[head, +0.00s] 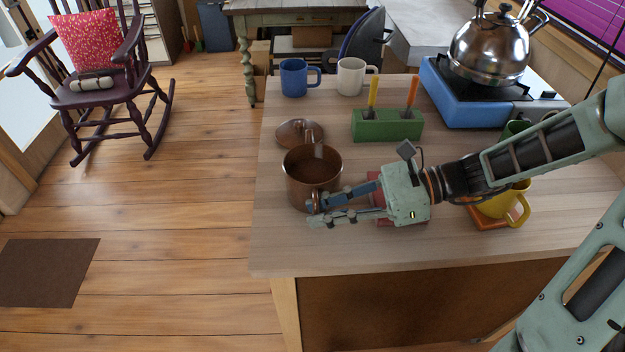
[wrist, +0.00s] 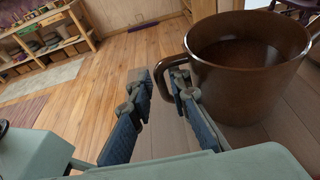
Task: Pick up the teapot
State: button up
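In the wrist view the brown pot (wrist: 245,75) fills the upper right. Its handle (wrist: 164,72) lies at the fingertips, with the right finger at the handle loop and the left finger outside it. My gripper (head: 312,211) is open, with a clear gap between the fingers (wrist: 160,88); contact with the handle cannot be told. A shiny metal kettle (head: 488,48) sits on the blue stove.
The blue stove (head: 460,105) is at the back right. A yellow mug (head: 497,207) stands under my arm. A red object (head: 374,186) is partly hidden behind my gripper.

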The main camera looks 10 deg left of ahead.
jog(key=shift+x, duration=0.85)
jog(key=shift+d, duration=0.1)
jog(key=shift+c, duration=0.4)
grip_shut()
